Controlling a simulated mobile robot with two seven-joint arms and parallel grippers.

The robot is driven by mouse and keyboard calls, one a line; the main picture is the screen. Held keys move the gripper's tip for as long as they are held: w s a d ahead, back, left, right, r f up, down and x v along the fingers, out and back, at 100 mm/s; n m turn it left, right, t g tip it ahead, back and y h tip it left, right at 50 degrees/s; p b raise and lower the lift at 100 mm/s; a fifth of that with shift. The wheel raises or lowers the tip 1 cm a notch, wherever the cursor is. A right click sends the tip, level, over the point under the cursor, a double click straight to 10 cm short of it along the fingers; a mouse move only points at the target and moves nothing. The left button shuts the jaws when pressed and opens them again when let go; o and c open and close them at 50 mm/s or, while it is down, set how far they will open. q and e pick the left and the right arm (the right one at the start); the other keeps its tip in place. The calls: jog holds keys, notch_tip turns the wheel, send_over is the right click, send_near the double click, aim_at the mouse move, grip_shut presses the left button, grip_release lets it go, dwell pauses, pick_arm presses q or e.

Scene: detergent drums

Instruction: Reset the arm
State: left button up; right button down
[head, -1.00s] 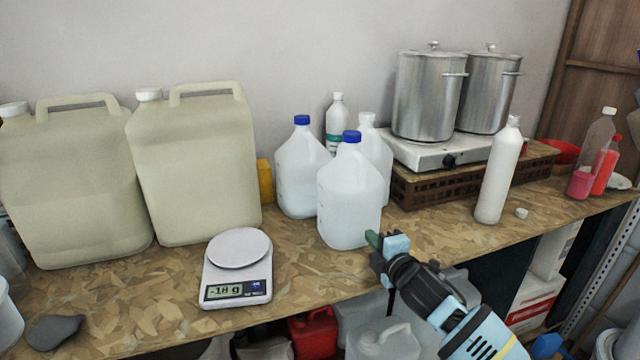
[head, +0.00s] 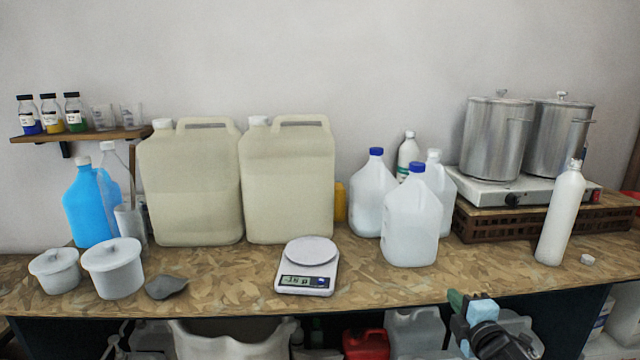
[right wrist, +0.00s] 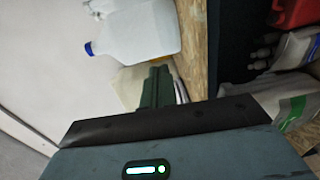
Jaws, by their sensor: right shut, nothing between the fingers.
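My right gripper (head: 456,299) is at the front edge of the workbench, below and to the right of the blue-capped jugs, shut and empty. In the right wrist view its green fingers (right wrist: 157,88) are together, with nothing between them. A clear jug with a blue cap (right wrist: 135,30) shows beyond them in that view, apart from the fingers. My left gripper is not in the head view.
The workbench (head: 400,290) holds a scale (head: 308,268), two large beige drums (head: 190,190), clear jugs (head: 411,230), a white bottle (head: 560,215) and steel pots (head: 495,140). White tubs (head: 112,268) stand at the left. The front strip right of the scale is clear.

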jog(key=s+a+f+m+g+y, duration=0.1)
jog(key=s+a+f+m+g, duration=0.2)
jog(key=s+f, duration=0.65)
jog(key=s+a+f+m+g, duration=0.1)
jog(key=s+a+f+m, duration=0.3)
jog(key=s+f, duration=0.55)
jog(key=s+f+m+g, duration=0.1)
jog(key=s+f+m, duration=0.2)
jog(key=s, duration=0.4)
jog(key=s+a+f+m+g, duration=0.1)
jog(key=s+f+m, duration=0.2)
jog(key=s+f, duration=0.2)
jog(key=s+f+m+g, duration=0.1)
jog(key=s+f+m, duration=0.2)
jog(key=s, duration=0.7)
jog(key=shift+a+f+m+g, duration=0.15)
jog(key=shift+f+m+g, duration=0.25)
